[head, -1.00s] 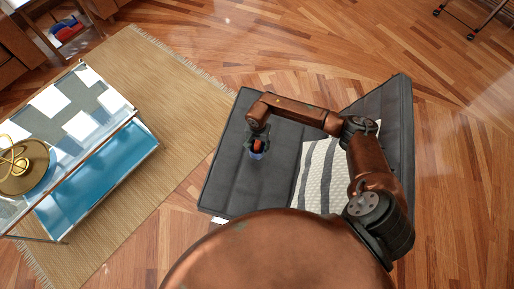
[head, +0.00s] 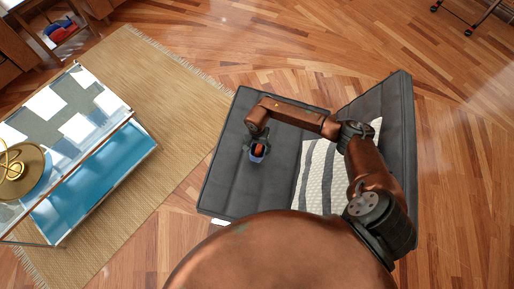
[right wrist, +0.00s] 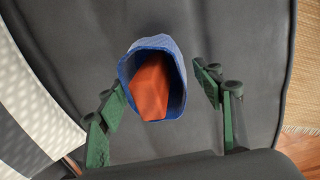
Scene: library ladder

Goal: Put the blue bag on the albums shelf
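The blue bag (head: 257,157) stands on the seat of a dark grey lounge chair, with an orange-red thing (right wrist: 153,88) showing inside its open top. In the right wrist view the bag (right wrist: 176,58) is at the centre, mouth toward the camera. My right gripper (right wrist: 164,95) is open, with one green-padded finger on each side of the bag. A gap shows on the right side; the left finger is close to the bag, and I cannot tell whether it touches. My left gripper is out of view. I cannot make out which shelf is the albums shelf.
A striped cushion (head: 322,176) lies on the chair (head: 222,180) beside the bag. A glass table (head: 84,190) with a blue lower level and a gold ornament (head: 22,168) stands at left on a tan rug (head: 177,90). Wood floor is clear at top centre.

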